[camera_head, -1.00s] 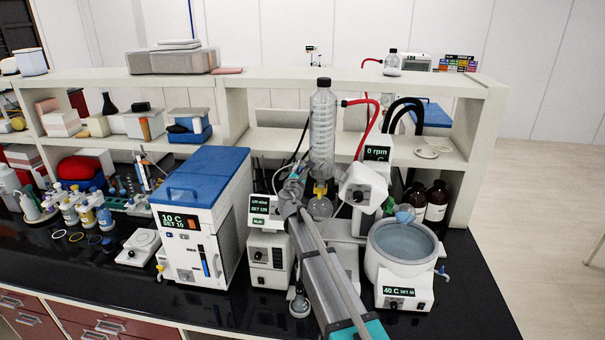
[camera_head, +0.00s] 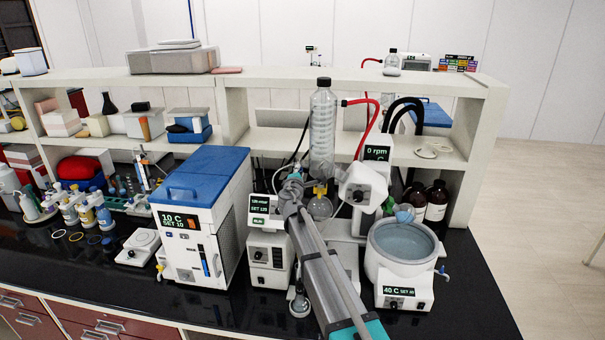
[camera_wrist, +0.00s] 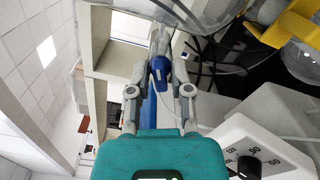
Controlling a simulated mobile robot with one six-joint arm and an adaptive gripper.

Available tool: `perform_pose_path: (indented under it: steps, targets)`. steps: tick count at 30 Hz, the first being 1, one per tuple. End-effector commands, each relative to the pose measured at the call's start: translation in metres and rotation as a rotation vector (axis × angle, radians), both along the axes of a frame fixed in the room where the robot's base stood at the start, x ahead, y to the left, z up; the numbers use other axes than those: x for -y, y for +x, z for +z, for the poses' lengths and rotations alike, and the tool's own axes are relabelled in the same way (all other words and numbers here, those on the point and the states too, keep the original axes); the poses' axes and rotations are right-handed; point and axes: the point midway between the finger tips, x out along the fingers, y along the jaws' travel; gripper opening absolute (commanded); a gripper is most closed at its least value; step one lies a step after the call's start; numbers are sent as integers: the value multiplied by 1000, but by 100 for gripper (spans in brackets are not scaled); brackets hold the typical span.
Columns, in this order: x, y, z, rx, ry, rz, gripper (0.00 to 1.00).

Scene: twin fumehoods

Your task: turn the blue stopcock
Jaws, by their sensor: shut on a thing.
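The blue stopcock (camera_wrist: 159,68) shows in the wrist view between the two grey fingers of my gripper (camera_wrist: 160,72). The fingers are shut on it, one at each side. It sits beside clear glass and thin tubing. In the head view my gripper (camera_head: 293,180) is at the glassware just left of the tall condenser (camera_head: 322,140). The stopcock itself is mostly hidden there by my gripper and arm.
A vacuum controller (camera_head: 260,205) stands just left of my gripper, with a blue-lidded chiller (camera_head: 205,220) farther left. A yellow clip (camera_head: 320,188) and round flask (camera_head: 320,207) are close on the right. A water bath (camera_head: 402,245) stands farther right.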

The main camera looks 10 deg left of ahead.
Motion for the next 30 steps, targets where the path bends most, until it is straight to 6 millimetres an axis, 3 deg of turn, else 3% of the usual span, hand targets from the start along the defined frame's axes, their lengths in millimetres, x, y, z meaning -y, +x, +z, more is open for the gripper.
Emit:
perform_pose_path:
  steps: [15, 30]
  targets:
    - [1, 0, -1, 10, 281, -2, 0]
    - [2, 0, -1, 13, 372, -3, 0]
